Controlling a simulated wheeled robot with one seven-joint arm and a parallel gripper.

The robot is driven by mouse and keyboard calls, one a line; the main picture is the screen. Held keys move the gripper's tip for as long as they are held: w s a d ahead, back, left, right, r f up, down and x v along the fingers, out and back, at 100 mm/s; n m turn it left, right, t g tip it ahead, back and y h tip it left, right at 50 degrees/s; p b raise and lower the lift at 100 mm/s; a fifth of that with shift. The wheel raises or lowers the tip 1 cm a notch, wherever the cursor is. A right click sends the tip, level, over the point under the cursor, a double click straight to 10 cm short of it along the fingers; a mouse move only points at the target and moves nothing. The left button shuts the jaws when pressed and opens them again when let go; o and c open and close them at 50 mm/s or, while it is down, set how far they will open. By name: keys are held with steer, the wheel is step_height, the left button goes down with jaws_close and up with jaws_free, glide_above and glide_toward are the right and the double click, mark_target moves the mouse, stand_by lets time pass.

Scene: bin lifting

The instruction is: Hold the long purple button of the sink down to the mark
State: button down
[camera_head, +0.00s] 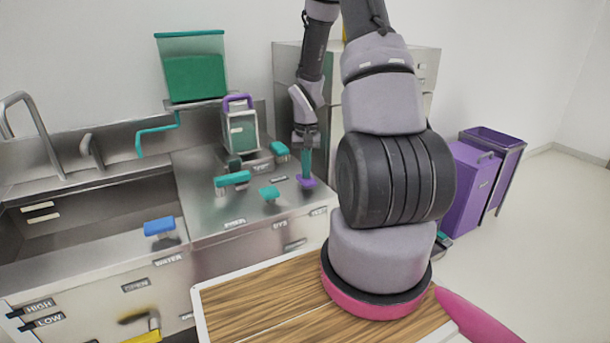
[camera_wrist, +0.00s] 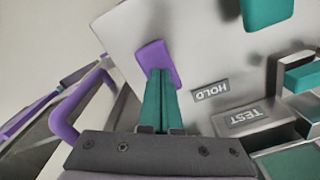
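The purple button (camera_head: 306,182) stands at the right edge of the steel sink counter. In the wrist view its flat purple top (camera_wrist: 152,54) lies beside the plate reading HOLD. My gripper (camera_head: 306,174) points down right over it with two teal fingers. In the wrist view the fingers (camera_wrist: 160,74) are together, with nothing visible between them. Their tips overlap the purple top; I cannot tell whether they touch or press it. The button's stem and any mark on it are hidden or too small to see.
Teal buttons (camera_head: 232,179) stand left of the purple one, and a lever-like blue piece (camera_head: 160,227) is by the basin. A container with a purple handle (camera_head: 238,102) stands behind. A wooden-topped table (camera_head: 265,300) is in front; purple bins (camera_head: 470,185) stand at right.

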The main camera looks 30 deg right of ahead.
steer(key=shift+r, duration=3.5)
steer(key=s+a+r+t, duration=0.2)
steer(key=s+a+r, duration=0.1)
steer(key=r, duration=0.6)
steer(key=s+a+r+t, duration=0.1)
steer(key=s+a+r, duration=0.15)
steer(key=r, duration=0.55)
steer(key=s+a+r+t+y, duration=0.1)
steer(key=s+a+r+t, duration=0.1)
steer(key=s+a+r, duration=0.2)
steer(key=s+a+r+n+t+y, duration=0.1)
steer(key=s+a+r, duration=0.3)
steer(key=s+r, duration=0.4)
steer(key=shift+s+r+t, duration=0.25)
steer(key=shift+s+t, duration=0.35)
steer(key=shift+s, duration=0.5)
